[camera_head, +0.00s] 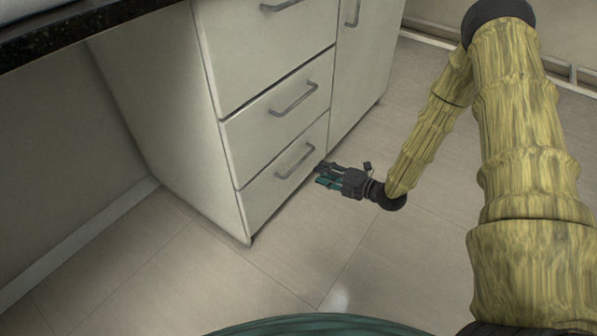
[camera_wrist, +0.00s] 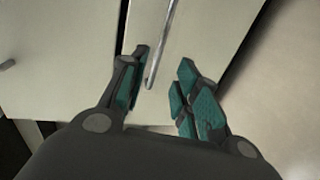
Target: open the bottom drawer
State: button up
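The bottom drawer (camera_head: 270,190) is the lowest front of the white cabinet, and it looks shut. Its grey bar handle (camera_head: 295,160) lies to the left of my gripper (camera_head: 319,174), which is low beside the drawer front. In the wrist view, the drawer front (camera_wrist: 195,30) fills much of the picture. There the handle (camera_wrist: 160,48) runs lengthwise, its near end between the two teal-padded fingers of my gripper (camera_wrist: 163,62). The fingers are apart, with a gap on both sides of the handle. I cannot tell how deep the handle sits between them.
Two more drawers with bar handles (camera_head: 294,98) are above. A cabinet door (camera_head: 362,65) is to the right of the drawers. A dark countertop (camera_head: 60,30) overhangs at the upper left. The tiled floor (camera_head: 300,260) in front of the drawer is clear.

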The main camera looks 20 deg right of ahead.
aim_at(298, 163)
jog(key=shift+b+x, duration=2.35)
jog(key=shift+x, duration=3.1)
jog(key=shift+r, duration=0.1)
grip_shut()
